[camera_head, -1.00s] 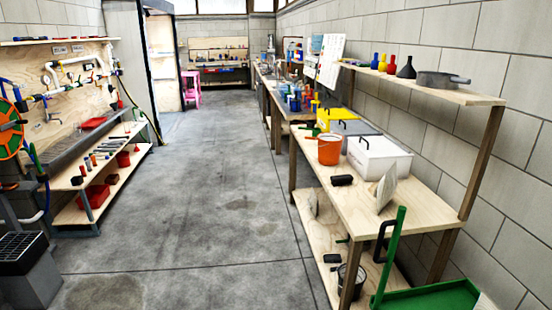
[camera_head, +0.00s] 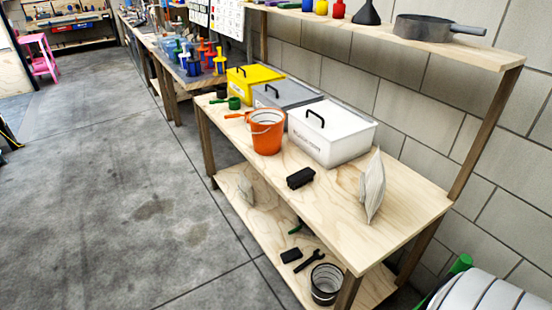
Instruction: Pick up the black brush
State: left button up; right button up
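A small black block-shaped brush (camera_head: 300,178) lies on the wooden workbench (camera_head: 330,215), near its front edge. It is in front of the white lidded box and to the right of the orange bucket. A second small black object (camera_head: 291,255) lies on the bench's lower shelf; I cannot tell whether it is also a brush. Neither of my grippers shows in the head view, so I cannot see what they hold.
An orange bucket (camera_head: 267,132), white box (camera_head: 330,133), grey box (camera_head: 286,98) and yellow box (camera_head: 254,78) stand behind the brush. A pale bag (camera_head: 373,187) stands right. The lower shelf holds a black wrench (camera_head: 309,261) and wire-banded pot (camera_head: 326,284). Floor left is clear.

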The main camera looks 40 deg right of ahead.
aim_at(295, 181)
jog(key=i, duration=1.85)
jog(key=i+z, duration=0.2)
jog(key=z, duration=0.3)
jog(key=i+j+z, duration=0.15)
jog(key=z, duration=0.3)
jog(key=i+j+z, duration=0.2)
jog(key=z, duration=0.3)
jog(key=i, duration=0.05)
